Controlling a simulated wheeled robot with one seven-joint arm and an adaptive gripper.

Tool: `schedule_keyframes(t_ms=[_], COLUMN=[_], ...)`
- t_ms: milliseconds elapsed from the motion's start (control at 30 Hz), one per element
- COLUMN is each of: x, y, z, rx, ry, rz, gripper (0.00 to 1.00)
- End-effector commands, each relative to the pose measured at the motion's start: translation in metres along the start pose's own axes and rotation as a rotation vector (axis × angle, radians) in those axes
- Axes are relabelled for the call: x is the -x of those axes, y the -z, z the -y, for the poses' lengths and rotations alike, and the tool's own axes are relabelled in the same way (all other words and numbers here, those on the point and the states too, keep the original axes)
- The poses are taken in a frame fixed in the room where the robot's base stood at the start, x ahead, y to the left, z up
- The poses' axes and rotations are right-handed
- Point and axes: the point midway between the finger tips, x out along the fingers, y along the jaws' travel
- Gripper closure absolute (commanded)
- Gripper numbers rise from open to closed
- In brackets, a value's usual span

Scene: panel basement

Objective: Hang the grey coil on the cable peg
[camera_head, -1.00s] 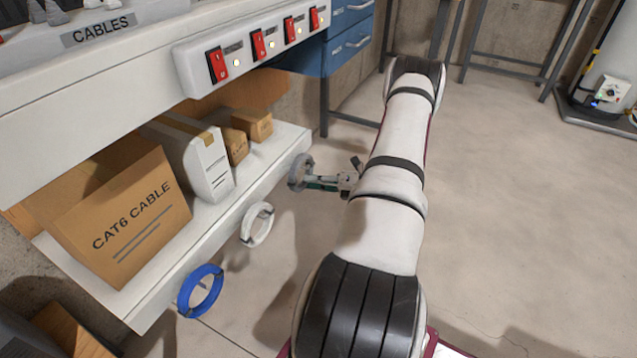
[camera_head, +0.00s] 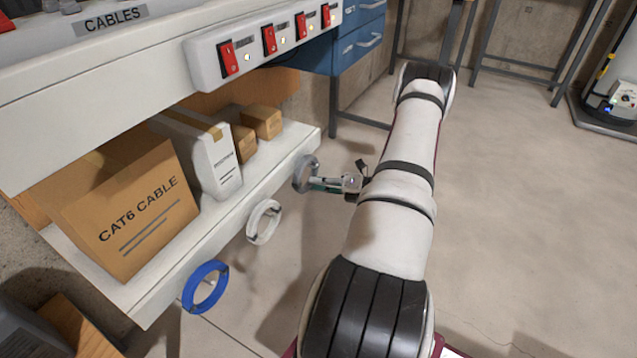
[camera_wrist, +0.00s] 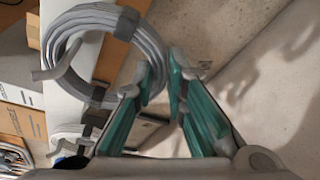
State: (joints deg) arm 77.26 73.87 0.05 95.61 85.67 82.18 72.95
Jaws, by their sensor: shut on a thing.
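The grey coil (camera_head: 305,174) is at the shelf's front edge, near its far right end. It also shows in the wrist view (camera_wrist: 152,47), with a dark strap at its top. My gripper (camera_head: 325,184) is shut on the right-hand side of the coil. Its green-sided fingers (camera_wrist: 160,84) show close together in the wrist view. A curved grey prong (camera_wrist: 64,68) crosses the coil's left side in the wrist view; I cannot tell whether it is the cable peg or a loose cable end. In the head view the peg behind the coil is hidden.
A white coil (camera_head: 264,222) and a blue coil (camera_head: 206,287) hang along the front of the white shelf (camera_head: 232,212). A CAT6 cable box (camera_head: 133,210), a white package (camera_head: 212,160) and small cartons (camera_head: 262,122) stand on the shelf. A red switch panel (camera_head: 262,42) overhangs it.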

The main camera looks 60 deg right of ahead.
Motion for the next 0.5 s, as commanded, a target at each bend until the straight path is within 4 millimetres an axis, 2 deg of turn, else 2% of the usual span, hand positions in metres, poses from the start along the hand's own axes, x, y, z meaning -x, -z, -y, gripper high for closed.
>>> schedule_keyframes(t_ms=[67, 100, 200, 500], x=[0.0, 0.0, 0.0, 0.0008], y=[-0.0001, -0.0002, -0.0001, 0.0], z=[-0.0002, -0.0002, -0.0002, 0.0001], rx=[0.0, 0.0, 0.0, 0.0], ry=[0.0, 0.0, 0.0, 0.0], rz=[0.0, 0.0, 0.0, 0.0], gripper=[1.0, 0.85, 0.64, 0.64])
